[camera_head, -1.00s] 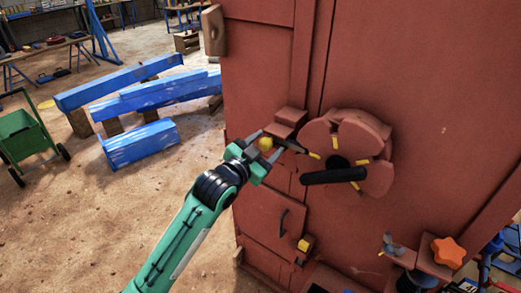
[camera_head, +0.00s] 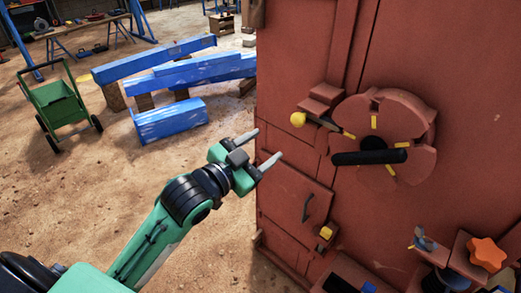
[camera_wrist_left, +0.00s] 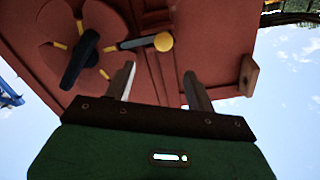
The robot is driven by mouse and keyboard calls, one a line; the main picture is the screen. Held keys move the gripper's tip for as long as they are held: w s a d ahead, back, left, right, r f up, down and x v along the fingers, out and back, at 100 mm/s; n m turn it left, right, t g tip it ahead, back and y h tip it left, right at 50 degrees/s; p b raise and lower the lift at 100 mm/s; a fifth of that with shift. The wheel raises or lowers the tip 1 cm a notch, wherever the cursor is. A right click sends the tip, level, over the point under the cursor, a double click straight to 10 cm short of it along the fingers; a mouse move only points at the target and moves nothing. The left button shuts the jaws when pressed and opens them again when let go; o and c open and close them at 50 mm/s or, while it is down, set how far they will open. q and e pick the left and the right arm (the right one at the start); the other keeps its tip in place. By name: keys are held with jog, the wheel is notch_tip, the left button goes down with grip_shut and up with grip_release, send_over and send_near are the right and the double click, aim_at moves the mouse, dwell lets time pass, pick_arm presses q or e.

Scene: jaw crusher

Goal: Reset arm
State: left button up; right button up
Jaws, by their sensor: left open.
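My left gripper (camera_head: 262,148) is open and empty, in the air to the left of the red machine (camera_head: 285,160). Its two fingers also show apart in the left wrist view (camera_wrist_left: 158,85), with nothing between them. A lever with a yellow knob (camera_head: 298,119) sticks out to the left of the round red wheel (camera_head: 395,125). The gripper is apart from the knob, below and left of it. The yellow knob also shows in the left wrist view (camera_wrist_left: 163,41). The wheel carries a black handle (camera_head: 370,157) and several yellow marks. My right gripper is not in view.
A small hatch with a handle (camera_head: 307,207) and a yellow-tipped latch (camera_head: 326,233) sit low on the machine. An orange star knob (camera_head: 487,253) is at the lower right. Blue beams (camera_head: 170,121) and a green cart (camera_head: 58,105) stand on the sandy floor. The floor around my left arm is clear.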

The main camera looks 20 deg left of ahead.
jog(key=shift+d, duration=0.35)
